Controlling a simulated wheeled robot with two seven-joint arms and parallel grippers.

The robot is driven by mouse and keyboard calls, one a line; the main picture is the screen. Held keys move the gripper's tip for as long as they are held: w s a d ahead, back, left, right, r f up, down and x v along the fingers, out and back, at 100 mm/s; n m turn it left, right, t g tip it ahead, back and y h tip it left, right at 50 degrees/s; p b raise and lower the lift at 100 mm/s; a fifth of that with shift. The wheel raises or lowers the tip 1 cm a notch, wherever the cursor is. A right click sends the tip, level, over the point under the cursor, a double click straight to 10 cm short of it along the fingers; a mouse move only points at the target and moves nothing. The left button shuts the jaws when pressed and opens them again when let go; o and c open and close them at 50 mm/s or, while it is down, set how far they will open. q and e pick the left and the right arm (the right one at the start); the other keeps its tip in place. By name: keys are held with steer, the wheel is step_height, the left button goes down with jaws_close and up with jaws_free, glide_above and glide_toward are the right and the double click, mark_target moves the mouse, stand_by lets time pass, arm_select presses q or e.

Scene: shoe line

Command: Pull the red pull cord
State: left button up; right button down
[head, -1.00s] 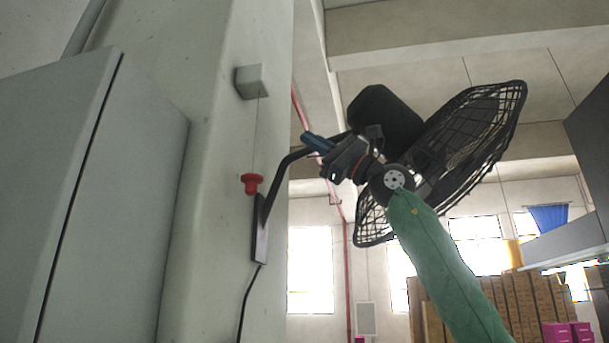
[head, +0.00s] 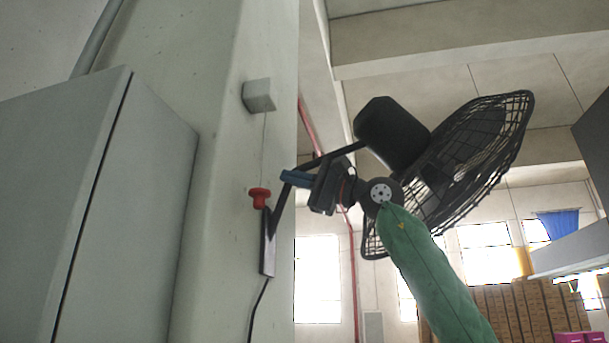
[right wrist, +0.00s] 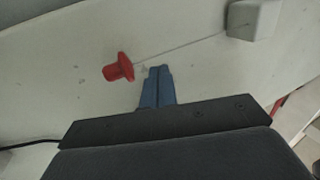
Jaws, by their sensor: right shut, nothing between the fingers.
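The red pull cord's handle (head: 259,197) hangs on a thin cord below a small grey box (head: 259,95) on the pale pillar. My right gripper (head: 284,177) is shut and empty, a little right of the handle and slightly higher, with its blue fingers pointing at the pillar. In the right wrist view the red handle (right wrist: 118,68) is left of the closed fingertips (right wrist: 159,70), apart from them. The cord runs from it to the grey box (right wrist: 253,18) at upper right. My left gripper is not in view.
A black fan (head: 465,150) is mounted on the pillar by a bent bracket (head: 268,240), close to my right gripper. A large grey cabinet (head: 130,220) stands at the left. Stacked cartons (head: 520,308) are far back at lower right.

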steer(key=shift+w+a+p, duration=0.15)
steer(key=shift+w+a, duration=0.15)
steer(key=shift+a, duration=0.6)
steer(key=shift+w+a+p, duration=0.1)
steer(key=shift+w+a, duration=0.25)
steer(key=shift+a, duration=0.6)
steer(key=shift+w+a+p, duration=0.15)
steer(key=shift+w+a, duration=0.15)
steer(key=shift+a, duration=0.6)
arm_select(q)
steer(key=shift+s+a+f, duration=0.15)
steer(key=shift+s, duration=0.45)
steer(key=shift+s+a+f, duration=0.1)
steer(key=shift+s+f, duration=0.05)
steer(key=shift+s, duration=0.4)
arm_select(e)
steer(key=shift+a, duration=0.3)
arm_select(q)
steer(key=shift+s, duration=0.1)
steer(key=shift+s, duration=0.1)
